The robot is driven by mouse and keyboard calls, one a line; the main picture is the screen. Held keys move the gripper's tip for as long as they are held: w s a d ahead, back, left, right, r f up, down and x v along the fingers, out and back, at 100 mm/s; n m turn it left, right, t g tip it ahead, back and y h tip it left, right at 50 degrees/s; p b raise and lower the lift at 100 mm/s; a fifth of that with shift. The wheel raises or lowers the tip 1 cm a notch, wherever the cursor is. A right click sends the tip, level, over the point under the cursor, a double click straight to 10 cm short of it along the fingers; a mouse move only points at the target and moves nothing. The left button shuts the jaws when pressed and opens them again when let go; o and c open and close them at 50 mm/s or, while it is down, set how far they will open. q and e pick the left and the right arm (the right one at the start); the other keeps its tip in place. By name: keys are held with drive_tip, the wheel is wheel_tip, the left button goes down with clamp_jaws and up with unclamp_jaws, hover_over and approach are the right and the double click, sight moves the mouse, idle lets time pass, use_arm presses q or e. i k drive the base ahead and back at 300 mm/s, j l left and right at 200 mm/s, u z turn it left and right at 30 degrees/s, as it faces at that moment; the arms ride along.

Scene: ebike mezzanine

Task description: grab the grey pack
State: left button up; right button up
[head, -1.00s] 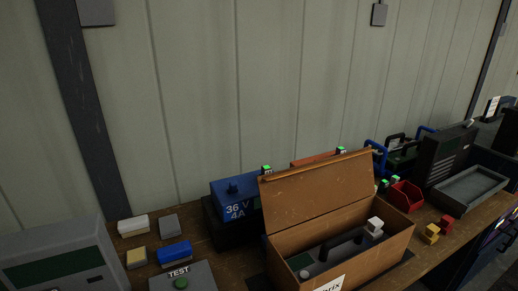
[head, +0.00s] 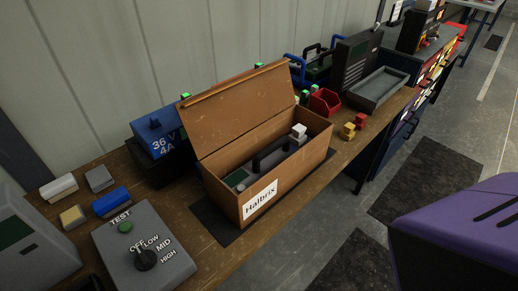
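A dark grey pack (head: 283,156) with a black raised handle lies inside an open brown cardboard box (head: 226,198) marked Halbrix, on the wooden bench. The box's front wall and near rim hide the pack's lower part. A small white block (head: 299,132) sits at the pack's right end in the box. The box lid (head: 240,105) stands up at the back. Neither of my grippers is in view.
A grey test box with a knob (head: 145,245) and small blocks are left of the box. A blue 36 V 4A unit (head: 158,137) stands behind it. A red bin (head: 325,101) and grey tray (head: 378,86) are to the right. A purple shape fills the lower right.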

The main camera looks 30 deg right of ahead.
sight(270, 157)
drive_tip(key=k+l, duration=0.1)
drive_tip(key=l, duration=1.2)
drive_tip(key=k, duration=0.05)
